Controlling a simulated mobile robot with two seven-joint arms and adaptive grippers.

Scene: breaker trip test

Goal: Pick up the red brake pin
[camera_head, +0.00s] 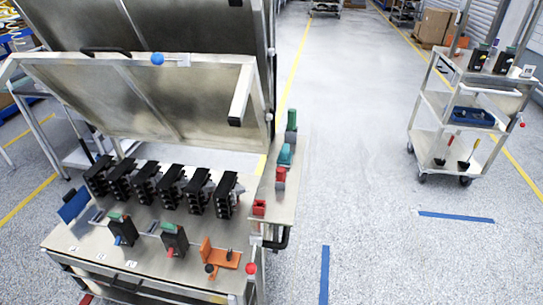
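A red ball-headed pin (251,268) stands at the front right corner of the steel workbench (205,283), beside a pale bracket. A similar small red knob (522,124) shows on the right edge of the shelf trolley (437,141). I cannot tell from this view which of the two is the brake pin. Neither of my grippers is in view, and nothing is seen touching either red knob.
Black breakers (171,187) stand in a row on the bench under a raised steel panel (140,95) with a blue knob (157,59). An orange fixture (220,256) lies near the front. Open floor (350,150) separates bench and trolley.

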